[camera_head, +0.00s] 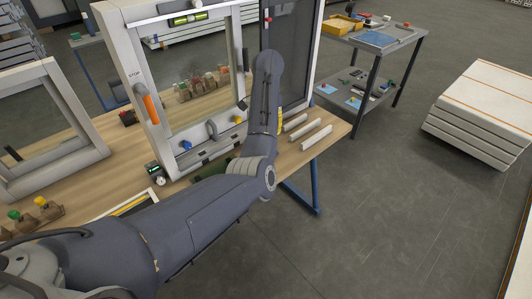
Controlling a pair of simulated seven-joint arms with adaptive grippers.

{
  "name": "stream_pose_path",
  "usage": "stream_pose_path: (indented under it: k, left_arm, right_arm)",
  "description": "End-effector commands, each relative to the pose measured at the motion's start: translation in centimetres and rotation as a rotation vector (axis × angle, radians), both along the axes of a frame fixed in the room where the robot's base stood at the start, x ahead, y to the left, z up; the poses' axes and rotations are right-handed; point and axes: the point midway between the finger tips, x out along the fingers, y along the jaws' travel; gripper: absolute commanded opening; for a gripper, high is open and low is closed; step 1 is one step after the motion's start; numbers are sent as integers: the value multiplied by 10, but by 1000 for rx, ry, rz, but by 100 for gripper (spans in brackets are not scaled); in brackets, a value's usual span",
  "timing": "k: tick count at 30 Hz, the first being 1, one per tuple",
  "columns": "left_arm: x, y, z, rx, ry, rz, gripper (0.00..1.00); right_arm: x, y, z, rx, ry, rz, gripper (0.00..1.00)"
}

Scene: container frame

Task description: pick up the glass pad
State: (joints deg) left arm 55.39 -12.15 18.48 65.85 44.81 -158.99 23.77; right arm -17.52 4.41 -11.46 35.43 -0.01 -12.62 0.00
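I cannot pick out the glass pad with certainty. A white container frame (147,110) stands upright on the wooden table, with an orange handle (151,109) on its left post. A dark panel (296,40) stands at its right side. A flat piece with a yellow edge (134,205) lies on the table in front of the frame, partly hidden by my arm. My arm comes in from the lower left and bends upward in front of the frame's right side. Its gripper does not show. No right gripper shows.
Pale bars (303,130) lie at the table's right end. Another white frame (78,110) stands at left, near coloured push buttons (42,204). A grey cart (372,52) stands behind, and stacked white panels (480,115) at right. The floor between is clear.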

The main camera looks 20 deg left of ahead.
Motion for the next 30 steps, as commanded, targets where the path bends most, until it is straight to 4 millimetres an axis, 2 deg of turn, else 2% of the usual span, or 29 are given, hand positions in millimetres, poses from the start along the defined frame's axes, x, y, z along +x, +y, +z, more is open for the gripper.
stream_pose_path:
  k: [11,21,30]
  left_arm:
    - [1,2,-16,3,-3,2,49]
    - [0,1,-53,1,3,3,49]
    - [0,0,-69,0,2,2,49]
  right_arm:
    - [6,0,0,0,-6,1,44]
    - [7,-4,0,-4,-9,2,44]
    - [7,-5,0,-5,-8,1,44]
